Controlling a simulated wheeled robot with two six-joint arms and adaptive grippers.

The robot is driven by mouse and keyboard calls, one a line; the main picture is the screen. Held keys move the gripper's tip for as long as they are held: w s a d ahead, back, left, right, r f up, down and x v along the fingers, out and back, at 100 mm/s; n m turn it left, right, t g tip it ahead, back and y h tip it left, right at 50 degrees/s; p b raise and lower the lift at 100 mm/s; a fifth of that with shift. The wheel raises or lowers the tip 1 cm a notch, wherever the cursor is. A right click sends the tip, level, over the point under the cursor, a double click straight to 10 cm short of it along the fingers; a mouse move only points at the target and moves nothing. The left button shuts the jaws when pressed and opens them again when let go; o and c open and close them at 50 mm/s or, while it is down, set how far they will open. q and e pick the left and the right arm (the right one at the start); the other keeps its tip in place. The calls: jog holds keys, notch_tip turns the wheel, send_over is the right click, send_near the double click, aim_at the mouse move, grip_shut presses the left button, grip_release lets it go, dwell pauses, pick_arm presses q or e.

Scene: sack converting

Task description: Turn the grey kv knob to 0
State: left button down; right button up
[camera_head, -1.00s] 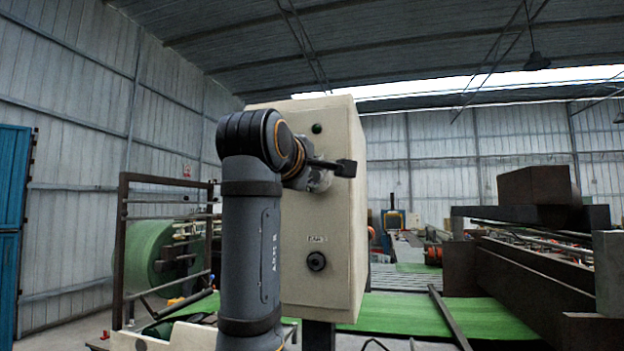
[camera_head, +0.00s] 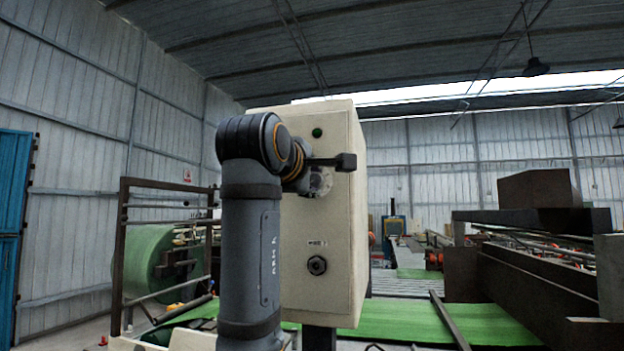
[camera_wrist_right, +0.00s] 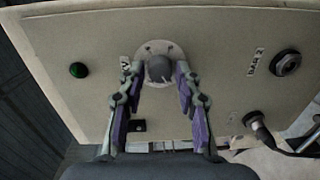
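The grey knob (camera_wrist_right: 160,68) sits on a round pale plate on the beige control box (camera_wrist_right: 225,45) in the right wrist view. A small pointer mark shows on the knob; the scale is too small to read. My right gripper (camera_wrist_right: 158,76) has its two purple-padded fingers apart, one on each side of the knob, with narrow gaps that look clear of it. In the head view my right arm stands before the box (camera_head: 340,220) and hides the knob. A pale disc shows partly behind the wrist. My left gripper is out of view.
A green lamp (camera_wrist_right: 78,70) and a black knob (camera_wrist_right: 286,62) flank the grey knob on the same face. A black plug-like part (camera_wrist_right: 255,122) sticks out lower right. A green roll (camera_head: 150,255) on a frame stands left; dark machinery (camera_head: 530,280) stands right.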

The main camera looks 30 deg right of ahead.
jog(key=shift+o, duration=0.8)
jog(key=v, duration=0.7)
jog(key=shift+s+a, duration=0.15)
jog(key=shift+a, duration=0.1)
jog(key=shift+d, duration=0.15)
